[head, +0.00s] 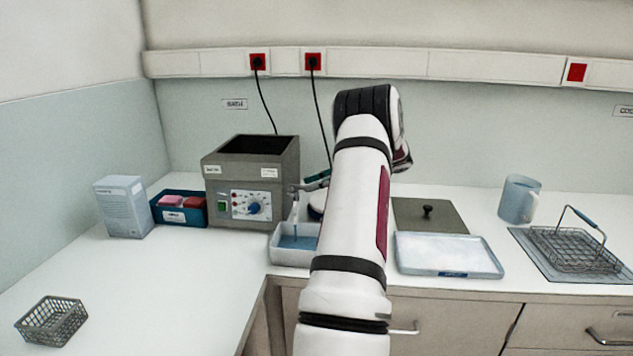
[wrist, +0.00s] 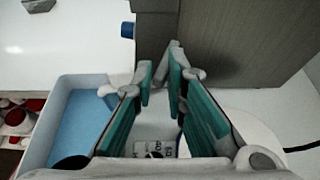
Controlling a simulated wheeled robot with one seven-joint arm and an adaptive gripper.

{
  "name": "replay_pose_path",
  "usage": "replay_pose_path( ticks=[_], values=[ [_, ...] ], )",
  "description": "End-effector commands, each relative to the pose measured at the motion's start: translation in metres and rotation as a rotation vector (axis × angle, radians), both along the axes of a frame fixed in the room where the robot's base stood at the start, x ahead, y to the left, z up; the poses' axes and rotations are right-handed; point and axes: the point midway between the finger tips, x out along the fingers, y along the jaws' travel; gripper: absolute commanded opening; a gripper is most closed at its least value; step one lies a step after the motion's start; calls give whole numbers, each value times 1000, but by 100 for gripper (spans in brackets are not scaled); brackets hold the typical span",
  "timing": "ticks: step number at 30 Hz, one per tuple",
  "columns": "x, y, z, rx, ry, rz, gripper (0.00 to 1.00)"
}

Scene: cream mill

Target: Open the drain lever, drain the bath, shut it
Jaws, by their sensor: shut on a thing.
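The grey bath (head: 250,172) stands on the bench against the wall, with its dial panel facing front. Its drain sticks out at the lower right side. My gripper (head: 316,181) is there, partly hidden by my arm, shut on the drain lever. In the wrist view my gripper (wrist: 160,75) has its teal-padded fingers beside the bath wall (wrist: 235,45); the lever is hard to make out between the tips. A pale blue stream falls from the drain into a white tray (head: 290,258) holding blue liquid. The tray also shows in the wrist view (wrist: 68,84).
A carton (head: 124,206) and a blue box of coloured items (head: 180,220) stand left of the bath. A grey lid plate (head: 430,226), a shallow white tray (head: 448,272), a mug (head: 519,200) and a wire basket (head: 575,250) lie right. The front-left bench is mostly clear.

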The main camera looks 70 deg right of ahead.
Motion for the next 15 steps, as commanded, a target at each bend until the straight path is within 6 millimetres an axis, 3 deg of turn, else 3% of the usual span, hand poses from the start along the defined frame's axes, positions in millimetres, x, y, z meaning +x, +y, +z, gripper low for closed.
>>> replay_pose_path(
  ticks=[12, 13, 15],
  values=[
    [3, 1, 1, 2, -4, 9, 0],
    [3, 1, 1, 2, -4, 9, 20],
    [3, 1, 1, 1, -4, 9, 31]
  ],
)
